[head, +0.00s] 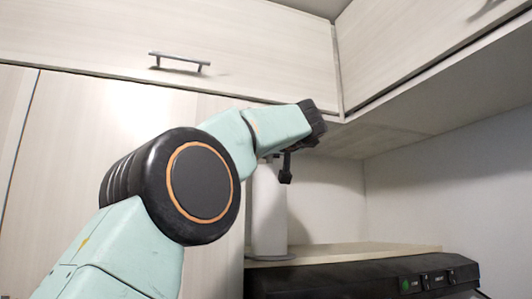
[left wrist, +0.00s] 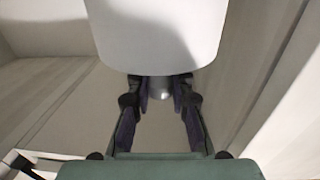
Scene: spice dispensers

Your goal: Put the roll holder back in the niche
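The roll holder (head: 268,215) is a white upright cylinder with a thin grey base, at the left front end of the niche's wooden board (head: 370,251) in the head view. I cannot tell whether its base touches the board. My left gripper (head: 284,165) is at its top, partly hidden by my wrist. In the left wrist view the white roll (left wrist: 155,35) fills the top, and the fingers of my left gripper (left wrist: 160,98) close in on both sides of its grey metal post (left wrist: 160,88). My right gripper is not in view.
Cabinets (head: 230,45) hang above the niche, with a low underside (head: 400,130) over it. A tall pale panel (head: 90,150) stands at left. A black appliance with knobs (head: 400,280) is below the board. The board right of the roll is clear.

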